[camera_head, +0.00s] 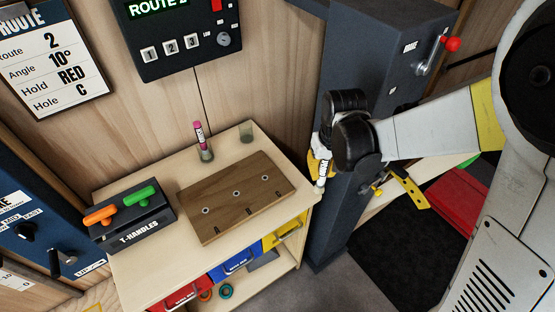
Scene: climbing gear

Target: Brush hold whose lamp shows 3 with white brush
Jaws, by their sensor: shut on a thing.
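My gripper (324,150) is at the right of the small wooden table, in front of the dark grey column. It is shut on a slim white object with dark lettering, which looks like the white brush (322,174). The brush hangs roughly upright below my gripper, near the table's right corner. My gripper and wrist hide its upper part. No climbing hold and no lamp showing 3 can be made out in this view.
A pink brush (199,137) stands in a clear cup; another clear cup (247,135) looks empty. A drilled wooden board (237,196) and a T-handle box (134,221) cover much of the table (160,272). A control panel (178,42) showing ROUTE 2 and the grey column (352,205) stand close by.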

